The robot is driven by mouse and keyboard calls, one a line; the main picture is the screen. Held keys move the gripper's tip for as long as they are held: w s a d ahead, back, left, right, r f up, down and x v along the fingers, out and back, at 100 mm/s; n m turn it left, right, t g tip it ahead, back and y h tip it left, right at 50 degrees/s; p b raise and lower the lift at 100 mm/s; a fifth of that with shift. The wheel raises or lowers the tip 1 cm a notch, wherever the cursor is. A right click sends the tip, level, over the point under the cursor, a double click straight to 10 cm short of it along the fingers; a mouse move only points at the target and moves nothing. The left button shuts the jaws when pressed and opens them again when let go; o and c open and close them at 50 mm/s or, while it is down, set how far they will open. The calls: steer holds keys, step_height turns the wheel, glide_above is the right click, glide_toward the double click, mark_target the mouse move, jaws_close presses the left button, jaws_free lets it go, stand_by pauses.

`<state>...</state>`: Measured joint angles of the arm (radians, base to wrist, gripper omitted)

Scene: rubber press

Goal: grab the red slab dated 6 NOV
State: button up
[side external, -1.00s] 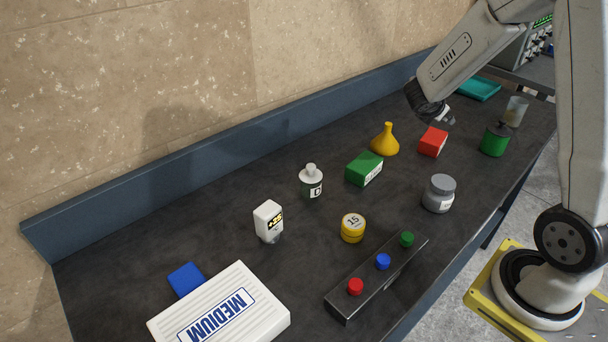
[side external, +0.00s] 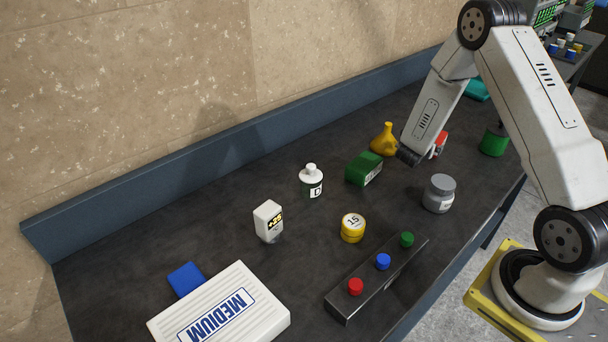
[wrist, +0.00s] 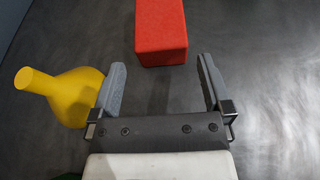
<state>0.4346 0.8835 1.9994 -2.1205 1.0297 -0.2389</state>
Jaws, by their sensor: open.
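The red slab (wrist: 161,34) lies on the dark bench, just ahead of my gripper (wrist: 160,85) in the wrist view. It sits roughly in line with the gap between the two fingers, and beyond their tips. The fingers are spread, with only bench between them. In the side view the red slab (side external: 440,144) is mostly hidden behind my arm, with a sliver showing at its right. The fingers are hard to make out there. No date can be read on the slab in either view.
A yellow flask (wrist: 70,93) stands right beside the left finger in the wrist view. In the side view a green block (side external: 364,169), a grey jar (side external: 439,194) and a green canister (side external: 494,141) stand around the slab.

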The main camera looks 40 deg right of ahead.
steer(key=shift+f, duration=0.2)
steer(key=shift+x, duration=1.3)
steer(key=shift+d, duration=0.1)
steer(key=shift+x, duration=2.5)
steer(key=shift+r, duration=0.1)
steer(key=c, duration=1.3)
